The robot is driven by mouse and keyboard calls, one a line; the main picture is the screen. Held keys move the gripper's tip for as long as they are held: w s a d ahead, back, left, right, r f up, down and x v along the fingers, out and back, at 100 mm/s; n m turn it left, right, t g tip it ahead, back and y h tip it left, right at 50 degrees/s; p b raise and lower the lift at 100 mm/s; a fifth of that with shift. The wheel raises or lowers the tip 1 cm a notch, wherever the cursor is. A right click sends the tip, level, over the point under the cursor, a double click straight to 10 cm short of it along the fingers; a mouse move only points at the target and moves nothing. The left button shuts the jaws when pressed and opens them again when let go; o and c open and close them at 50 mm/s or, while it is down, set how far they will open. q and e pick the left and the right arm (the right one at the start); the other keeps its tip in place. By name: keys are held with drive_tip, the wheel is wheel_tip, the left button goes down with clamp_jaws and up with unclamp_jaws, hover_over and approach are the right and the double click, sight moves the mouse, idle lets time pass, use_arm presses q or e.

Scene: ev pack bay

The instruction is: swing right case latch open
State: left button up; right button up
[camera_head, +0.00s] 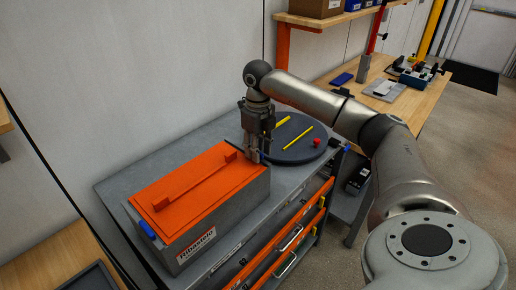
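A grey case (229,217) with an orange lid (185,193) and a raised orange handle sits on the grey cart top. A blue latch (147,229) shows on its left end. The right case latch is not visible; the case's right end is partly behind my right gripper. My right gripper (257,157) points down at that end, its fingers close beside or touching the case corner. The fingers look close together, but I cannot tell whether they hold anything. My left gripper is not in view.
A dark round tray (292,156) with yellow tools and a red object lies right of the gripper on the cart (122,186). Orange-edged drawers are below. A wooden bench (429,98) with tools stands behind my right arm. A wall is behind the cart.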

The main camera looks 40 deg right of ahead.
wheel_tip(320, 180, up, 12)
idle(0.6)
drive_tip(key=shift+s+f, duration=0.1)
idle(0.6)
